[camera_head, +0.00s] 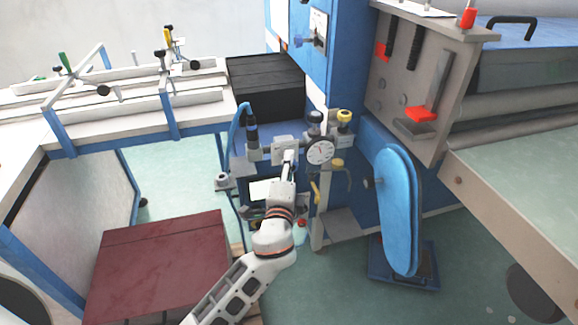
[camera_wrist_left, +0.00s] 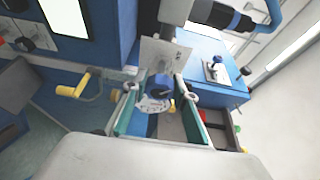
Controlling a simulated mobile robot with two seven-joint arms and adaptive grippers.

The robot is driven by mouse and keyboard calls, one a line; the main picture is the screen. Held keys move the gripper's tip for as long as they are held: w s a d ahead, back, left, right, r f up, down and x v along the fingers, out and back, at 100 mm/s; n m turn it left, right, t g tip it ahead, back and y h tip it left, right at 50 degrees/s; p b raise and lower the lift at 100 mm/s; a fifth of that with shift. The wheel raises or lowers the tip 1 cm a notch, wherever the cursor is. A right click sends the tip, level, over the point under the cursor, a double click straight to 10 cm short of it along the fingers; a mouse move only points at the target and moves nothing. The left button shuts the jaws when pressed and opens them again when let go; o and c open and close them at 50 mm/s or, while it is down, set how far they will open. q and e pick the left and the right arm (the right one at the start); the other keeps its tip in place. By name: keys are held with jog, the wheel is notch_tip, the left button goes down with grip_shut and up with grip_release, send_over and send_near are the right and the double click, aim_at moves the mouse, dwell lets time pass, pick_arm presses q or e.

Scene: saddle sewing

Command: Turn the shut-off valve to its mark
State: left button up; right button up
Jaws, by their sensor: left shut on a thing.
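My left gripper (camera_head: 288,157) reaches up to the pipework on the blue machine, beside a round pressure gauge (camera_head: 320,151). In the left wrist view, the gripper (camera_wrist_left: 160,92) has its two green-padded fingers on either side of a blue round part (camera_wrist_left: 161,87), which I take to be the shut-off valve's handle. The jaws are shut on it. A pale scale plate (camera_wrist_left: 154,105) with dark markings shows just below the handle. The exact mark is too small to read. In the head view the gripper and wrist hide the handle. My right gripper is not in view.
A yellow-handled crank (camera_wrist_left: 75,88) is left of the fingers in the wrist view. A blue hose (camera_head: 238,128) rises left of the pipework. A blue oval pad (camera_head: 397,210) stands at right, and a dark red box (camera_head: 160,265) at lower left.

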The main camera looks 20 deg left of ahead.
pick_arm(q)
jog(key=o, duration=1.1)
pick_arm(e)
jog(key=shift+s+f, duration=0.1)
pick_arm(q)
jog(key=v, duration=1.2)
